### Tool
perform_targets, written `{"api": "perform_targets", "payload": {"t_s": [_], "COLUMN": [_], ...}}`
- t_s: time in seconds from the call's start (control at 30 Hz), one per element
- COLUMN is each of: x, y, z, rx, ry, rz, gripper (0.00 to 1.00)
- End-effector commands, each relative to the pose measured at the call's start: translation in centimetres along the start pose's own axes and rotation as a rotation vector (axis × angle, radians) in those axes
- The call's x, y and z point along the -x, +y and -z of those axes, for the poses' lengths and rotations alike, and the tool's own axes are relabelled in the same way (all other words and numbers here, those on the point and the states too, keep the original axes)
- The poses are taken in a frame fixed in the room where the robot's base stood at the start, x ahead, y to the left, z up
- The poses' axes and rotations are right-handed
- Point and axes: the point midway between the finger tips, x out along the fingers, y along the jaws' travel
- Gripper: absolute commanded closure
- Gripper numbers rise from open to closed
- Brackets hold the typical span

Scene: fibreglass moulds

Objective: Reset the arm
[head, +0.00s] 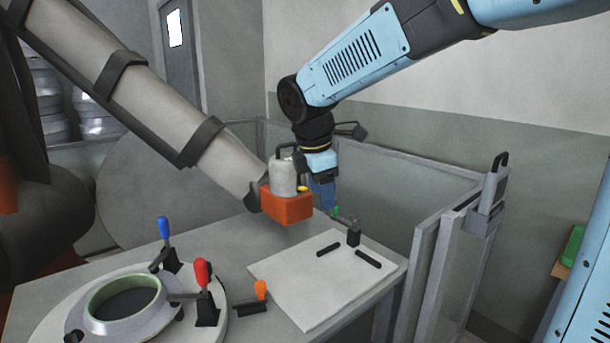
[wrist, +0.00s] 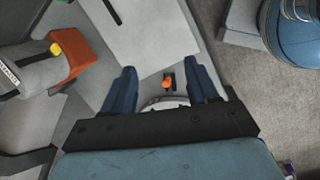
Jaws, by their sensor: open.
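My light-blue arm reaches in from the upper right in the head view. My gripper (head: 322,190) points down above the back of the table, partly hidden behind the orange tool head. In the wrist view my gripper (wrist: 160,88) shows two dark blue fingers spread wide apart. Nothing is between the fingertips; an orange-handled clamp (wrist: 167,80) shows in the gap, lower down at the table. The same orange clamp handle (head: 261,289) stands at the front of the table in the head view.
A grey pipe arm with an orange block (head: 287,206) hangs close to my gripper. A white board (head: 318,280) with black bars lies on the table. A round mould (head: 125,305) with blue and red clamps sits at front left. Grey panels (head: 400,195) enclose the back and right.

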Motion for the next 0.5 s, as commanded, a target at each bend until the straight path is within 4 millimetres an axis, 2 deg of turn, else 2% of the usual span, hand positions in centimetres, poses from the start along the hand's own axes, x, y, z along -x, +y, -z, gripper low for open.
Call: {"api": "perform_targets", "payload": {"t_s": [0.03,0.2,0.5], "x": [0.5,1.5,2.4], "y": [-1.2,-5.1,-12.6], "z": [-1.4,-5.2,-10.4], "rx": [-0.099,-0.444,-1.056], "ry": [-0.004,0.004,0.073], "rz": [-0.012,-0.046,-0.104], "gripper": [0.41,0.41,0.41]}}
